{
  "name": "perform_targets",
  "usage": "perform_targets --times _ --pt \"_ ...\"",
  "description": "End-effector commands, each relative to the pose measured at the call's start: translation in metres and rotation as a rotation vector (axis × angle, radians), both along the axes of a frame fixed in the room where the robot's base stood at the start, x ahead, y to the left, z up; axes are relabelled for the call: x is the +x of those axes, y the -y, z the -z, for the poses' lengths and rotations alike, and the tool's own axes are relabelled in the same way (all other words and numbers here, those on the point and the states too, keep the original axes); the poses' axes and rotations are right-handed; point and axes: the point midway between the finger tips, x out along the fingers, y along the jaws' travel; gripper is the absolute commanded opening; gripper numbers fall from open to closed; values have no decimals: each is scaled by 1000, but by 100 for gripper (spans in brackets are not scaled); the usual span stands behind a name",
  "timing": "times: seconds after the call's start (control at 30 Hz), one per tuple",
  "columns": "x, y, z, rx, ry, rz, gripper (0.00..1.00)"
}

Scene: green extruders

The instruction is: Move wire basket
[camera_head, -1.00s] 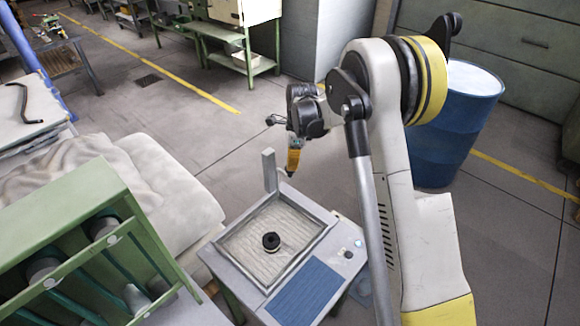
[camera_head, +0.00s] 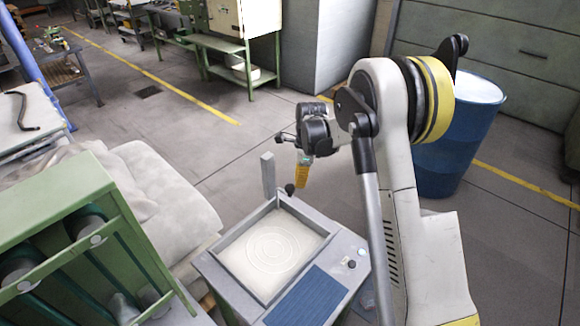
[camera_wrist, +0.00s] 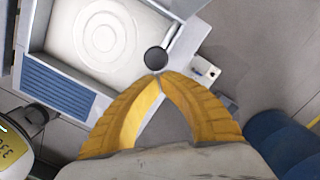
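I cannot make out a clear wire basket in either current view. My gripper (camera_head: 299,186) has yellow fingers and is raised beyond the back edge of a grey box-shaped machine (camera_head: 348,272). In the wrist view, the fingertips (camera_wrist: 159,78) come together against a small dark round piece (camera_wrist: 156,59), which seems held at the tips; their exact contact is hidden. The dark piece also shows at the fingertips in the head view (camera_head: 290,188). The machine's square basin (camera_head: 240,262) has a smooth pale floor with concentric rings and nothing visible in it.
A blue ribbed panel (camera_head: 310,297) lies at the machine's front, and a grey post (camera_head: 268,175) rises at its back corner. A green rack (camera_head: 60,230) and a cloth-covered bench (camera_head: 165,190) stand left. A blue barrel (camera_head: 450,135) stands right. The floor behind is open.

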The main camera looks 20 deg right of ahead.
Motion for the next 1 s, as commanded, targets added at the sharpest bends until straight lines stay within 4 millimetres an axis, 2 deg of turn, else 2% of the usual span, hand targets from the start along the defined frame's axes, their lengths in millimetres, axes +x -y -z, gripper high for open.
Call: perform_targets --times 0.33,0.47,0.8,1.0 --pt "-1 4 -3 0 0 -1 0" --pt "-2 5 -13 0 0 -1 0" --pt "-3 12 -82 0 0 0 0" --pt "-4 15 -112 0 0 -1 0"
